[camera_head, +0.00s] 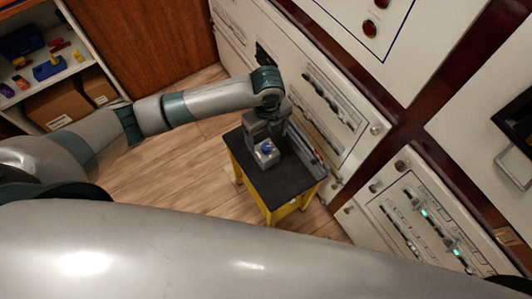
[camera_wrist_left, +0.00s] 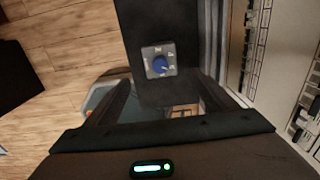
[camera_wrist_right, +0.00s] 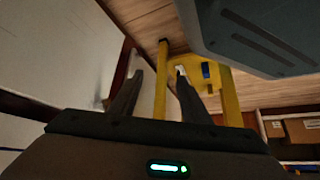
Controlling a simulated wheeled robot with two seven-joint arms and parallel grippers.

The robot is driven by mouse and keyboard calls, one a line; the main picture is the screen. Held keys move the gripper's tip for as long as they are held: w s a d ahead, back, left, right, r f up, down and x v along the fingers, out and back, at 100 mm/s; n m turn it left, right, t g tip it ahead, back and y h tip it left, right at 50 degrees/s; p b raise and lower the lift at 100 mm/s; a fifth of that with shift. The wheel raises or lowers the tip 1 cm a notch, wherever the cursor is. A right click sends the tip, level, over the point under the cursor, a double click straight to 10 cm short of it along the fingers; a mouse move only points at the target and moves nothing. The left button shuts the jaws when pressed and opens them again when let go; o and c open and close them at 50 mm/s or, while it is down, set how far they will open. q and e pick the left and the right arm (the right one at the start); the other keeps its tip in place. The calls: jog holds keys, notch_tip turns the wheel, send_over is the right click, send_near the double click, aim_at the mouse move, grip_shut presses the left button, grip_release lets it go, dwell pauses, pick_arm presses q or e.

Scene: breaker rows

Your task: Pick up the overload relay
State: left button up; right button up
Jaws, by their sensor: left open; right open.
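The overload relay (camera_head: 266,150) is a small grey block with a blue dial. It sits on the black top of a yellow-legged stand. In the left wrist view the relay (camera_wrist_left: 159,62) shows its dial face, just ahead of the fingers. My left gripper (camera_head: 267,136) is open at the relay and partly hides it in the head view. In the left wrist view the left gripper (camera_wrist_left: 163,84) has its fingers spread to either side, with nothing clearly held. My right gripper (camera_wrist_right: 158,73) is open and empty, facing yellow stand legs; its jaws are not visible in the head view.
The black stand top (camera_head: 294,178) is mostly bare, with a rail-like strip on its right side. White breaker cabinets (camera_head: 330,95) stand close on the right. A shelf (camera_head: 75,68) with boxes and small parts is at upper left. Wooden floor lies left of the stand.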

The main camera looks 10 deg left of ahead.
aim_at(267, 148)
pick_arm(q)
notch_tip(267, 148, down, 7)
jog(key=shift+f, duration=0.5)
pick_arm(e)
jog(key=shift+s+d+f+g, duration=0.15)
jog(key=shift+s+d+f, duration=0.1)
jog(key=shift+s, duration=0.15)
jog(key=shift+s+d+f+g, duration=0.15)
jog(key=shift+s+d, duration=0.05)
jog(key=shift+s, duration=0.15)
pick_arm(q)
jog(key=shift+w+a+f+p, duration=0.1)
jog(key=shift+f+p, duration=0.25)
jog(key=shift+f, duration=0.15)
jog(key=f, duration=0.3)
jog(key=shift+w+a, duration=0.1)
jog(key=shift+w, duration=0.1)
jog(key=shift+f, duration=0.65)
pick_arm(e)
jog(key=s, duration=0.1)
jog(key=s+d+f, duration=0.1)
jog(key=shift+s+g, duration=0.3)
jog(key=shift+g, duration=0.1)
